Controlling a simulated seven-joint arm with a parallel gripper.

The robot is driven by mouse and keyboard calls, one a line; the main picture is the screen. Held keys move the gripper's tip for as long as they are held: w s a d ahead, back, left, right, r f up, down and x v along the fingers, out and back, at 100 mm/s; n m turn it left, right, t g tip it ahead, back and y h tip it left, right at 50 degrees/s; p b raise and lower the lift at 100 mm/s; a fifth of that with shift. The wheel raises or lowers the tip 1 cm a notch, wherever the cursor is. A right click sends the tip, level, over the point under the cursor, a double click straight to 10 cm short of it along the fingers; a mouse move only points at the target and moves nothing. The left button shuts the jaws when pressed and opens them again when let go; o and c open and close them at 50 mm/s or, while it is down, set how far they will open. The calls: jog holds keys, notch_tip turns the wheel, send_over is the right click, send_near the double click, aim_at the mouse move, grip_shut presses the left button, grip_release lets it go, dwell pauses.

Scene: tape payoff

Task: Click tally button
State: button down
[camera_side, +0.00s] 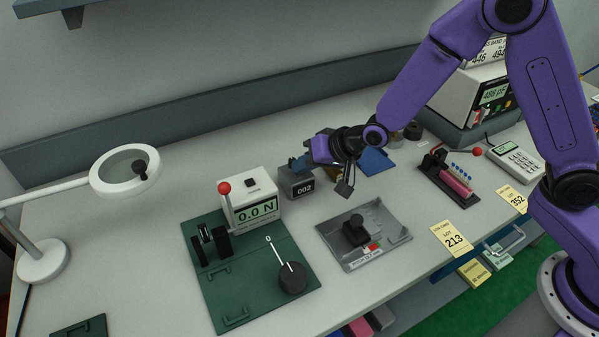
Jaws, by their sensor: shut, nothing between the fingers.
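The tally counter (297,184) is a small dark grey box with a display reading 002. It stands on the bench behind and right of the white force gauge. A blue part shows at its top; I cannot tell whether this is the button, as my gripper's hand crowds it. My gripper (345,188) is shut and empty, its fingers pointing down just right of the counter. It appears apart from the counter and above the bench.
A white gauge (250,204) reading 0.0 N with a red-knobbed lever stands on a green plate (215,285). A grey tray (386,246) with a black block lies in front of my gripper. A magnifier lamp (98,180) is left. A pink-roller fixture (452,180) is right.

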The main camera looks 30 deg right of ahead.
aim_at(304, 175)
jog(key=shift+r, duration=0.8)
jog(key=shift+r, duration=2.5)
jog(key=s+d+r+n+g+h, duration=0.1)
jog(key=s+d+n+g, duration=0.1)
jog(key=s+d+n, duration=0.2)
jog(key=s+d+r+n+g+h, duration=0.1)
jog(key=s+d+n, duration=0.4)
jog(key=s, duration=1.3)
jog(key=s+d+r+n+g+h, duration=0.2)
jog(key=s+d+n+g+h, duration=0.1)
jog(key=s+d, duration=0.8)
jog(key=shift+s+d+n+g, duration=0.25)
jog(key=shift+n+g, duration=0.35)
jog(key=shift+n, duration=0.6)
jog(key=shift+w, duration=0.1)
